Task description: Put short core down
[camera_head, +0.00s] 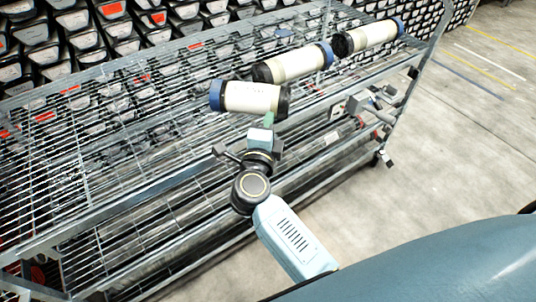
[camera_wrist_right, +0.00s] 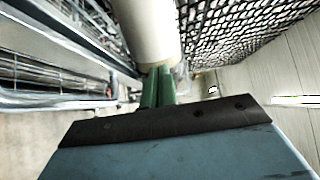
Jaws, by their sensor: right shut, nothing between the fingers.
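Three white core liners with blue and black end caps lie in a row on the wire rack's top shelf in the head view. The nearest core (camera_head: 250,97) looks the shortest, with its blue cap at the left and its black cap at the right. The others are the middle core (camera_head: 292,65) and the far core (camera_head: 370,36). My right gripper (camera_head: 268,119) is at the front side of the nearest core, its green fingers together and empty. In the right wrist view the shut fingers (camera_wrist_right: 158,88) point at a white core (camera_wrist_right: 147,30); whether they touch it I cannot tell. My left gripper is out of view.
The wire rack (camera_head: 110,115) has free mesh left of the cores. Its lower level holds long tubes (camera_head: 310,150). A wall of stacked dark trays (camera_head: 120,30) stands behind. Grey floor (camera_head: 440,190) is open at the right.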

